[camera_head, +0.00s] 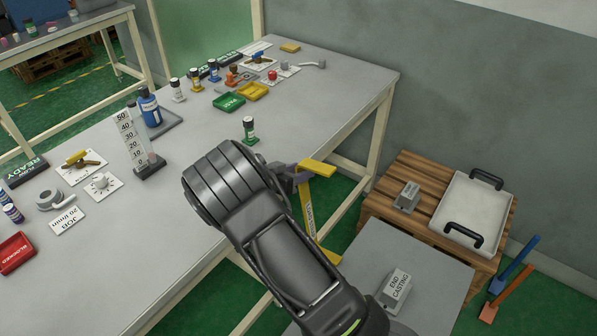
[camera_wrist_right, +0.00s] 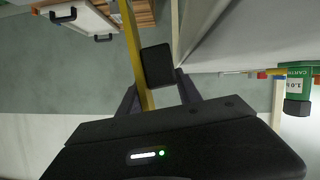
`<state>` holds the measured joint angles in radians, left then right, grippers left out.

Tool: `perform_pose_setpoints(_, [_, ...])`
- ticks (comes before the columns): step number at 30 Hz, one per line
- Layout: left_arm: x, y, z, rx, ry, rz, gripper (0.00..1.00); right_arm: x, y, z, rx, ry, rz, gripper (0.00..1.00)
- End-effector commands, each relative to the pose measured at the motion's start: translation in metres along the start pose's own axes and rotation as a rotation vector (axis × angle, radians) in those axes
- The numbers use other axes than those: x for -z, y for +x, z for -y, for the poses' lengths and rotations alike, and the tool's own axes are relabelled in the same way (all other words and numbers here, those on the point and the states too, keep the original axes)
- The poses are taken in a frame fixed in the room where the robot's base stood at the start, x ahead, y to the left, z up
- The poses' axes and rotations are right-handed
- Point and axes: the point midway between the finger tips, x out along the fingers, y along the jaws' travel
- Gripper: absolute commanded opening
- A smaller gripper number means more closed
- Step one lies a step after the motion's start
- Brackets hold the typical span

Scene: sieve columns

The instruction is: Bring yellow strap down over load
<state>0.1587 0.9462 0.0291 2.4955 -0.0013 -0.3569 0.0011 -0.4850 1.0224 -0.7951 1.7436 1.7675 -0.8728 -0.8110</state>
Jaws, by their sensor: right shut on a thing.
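The yellow strap (camera_head: 310,211) shows in the head view as a bent bar, with a flat top piece and a lettered length running down beside the table edge. My right gripper (camera_head: 298,174) reaches it from the left and is shut on it near the top. In the right wrist view, the yellow strap (camera_wrist_right: 133,50) runs upward by the left finger, and a dark block (camera_wrist_right: 157,66) sits just beyond the gap between the fingers (camera_wrist_right: 155,97). The exact contact is partly hidden. A grey block lettered END CASTING (camera_head: 395,287) rests on a grey surface (camera_head: 430,275). My left gripper is not in view.
A long grey table (camera_head: 330,92) carries bottles, trays, cards and a scale (camera_head: 133,140). A green-labelled bottle (camera_head: 249,131) stands close to my right wrist. A wooden pallet (camera_head: 425,176) holds a white tray with black handles (camera_head: 470,212) and a small grey block (camera_head: 407,197).

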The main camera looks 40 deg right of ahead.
Motion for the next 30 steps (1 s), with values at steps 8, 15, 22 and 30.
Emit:
perform_pose_setpoints(8, [0.0001, 0.0001, -0.0001, 0.000, 0.000, 0.000, 0.69, -0.0046, -0.0058, 0.0064, 0.014, -0.003, 0.008, 0.00])
perform_pose_setpoints(15, [0.0001, 0.0000, -0.0002, 0.000, 0.000, 0.000, 0.69, -0.0045, -0.0065, 0.0077, 0.016, -0.003, 0.008, 0.00])
perform_pose_setpoints(22, [0.0001, 0.0001, -0.0001, 0.000, 0.000, 0.000, 0.69, -0.0033, -0.0068, 0.0090, 0.019, 0.000, 0.007, 0.00])
perform_pose_setpoints(30, [0.0001, -0.0001, -0.0001, 0.000, 0.000, 0.000, 0.69, 0.0041, -0.0054, 0.0112, 0.031, 0.027, 0.006, 0.00])
